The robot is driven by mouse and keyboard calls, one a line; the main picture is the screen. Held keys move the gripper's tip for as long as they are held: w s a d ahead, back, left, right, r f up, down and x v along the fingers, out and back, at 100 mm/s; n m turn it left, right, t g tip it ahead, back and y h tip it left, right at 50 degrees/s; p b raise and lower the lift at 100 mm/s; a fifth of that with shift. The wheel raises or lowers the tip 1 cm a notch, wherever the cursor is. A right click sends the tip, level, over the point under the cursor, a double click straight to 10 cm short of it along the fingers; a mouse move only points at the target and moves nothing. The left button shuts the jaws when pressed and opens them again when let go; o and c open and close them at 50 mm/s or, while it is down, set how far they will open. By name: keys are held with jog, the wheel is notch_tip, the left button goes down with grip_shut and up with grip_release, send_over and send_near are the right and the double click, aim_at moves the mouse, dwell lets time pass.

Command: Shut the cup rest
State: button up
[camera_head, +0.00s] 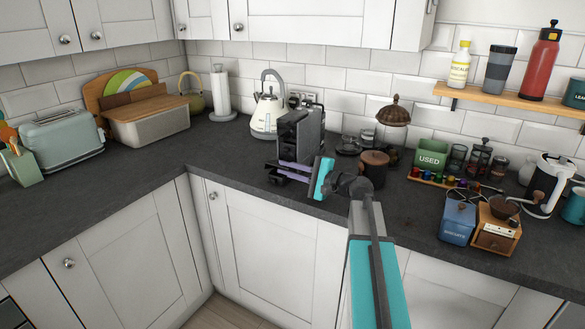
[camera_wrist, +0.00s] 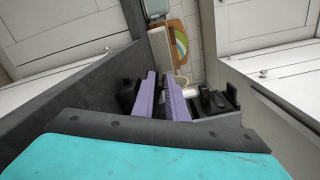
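A dark grey coffee machine (camera_head: 301,135) stands on the worktop near the back corner. The cup rest is probably the low part at its front, but my gripper largely covers it and I cannot make out its position. My gripper (camera_head: 288,172), with purple fingers and a teal wrist, reaches to the lower front of the machine. In the wrist view the two purple fingers (camera_wrist: 164,96) lie close together with dark pads between them, and nothing is seen held. I cannot tell whether they touch the machine. Dark parts (camera_wrist: 216,100) show just right of the fingers.
A cream kettle (camera_head: 268,112) stands behind left of the machine. A brown lidded pot (camera_head: 374,168) and a glass jar with a domed lid (camera_head: 392,125) stand to the right. A green box (camera_head: 431,158), blue tin (camera_head: 457,220) and grinder (camera_head: 495,230) lie further right.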

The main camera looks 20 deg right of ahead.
jog(key=shift+a, duration=0.15)
jog(key=b+v, duration=0.1)
jog(key=v, duration=1.3)
jog(key=shift+w, duration=0.1)
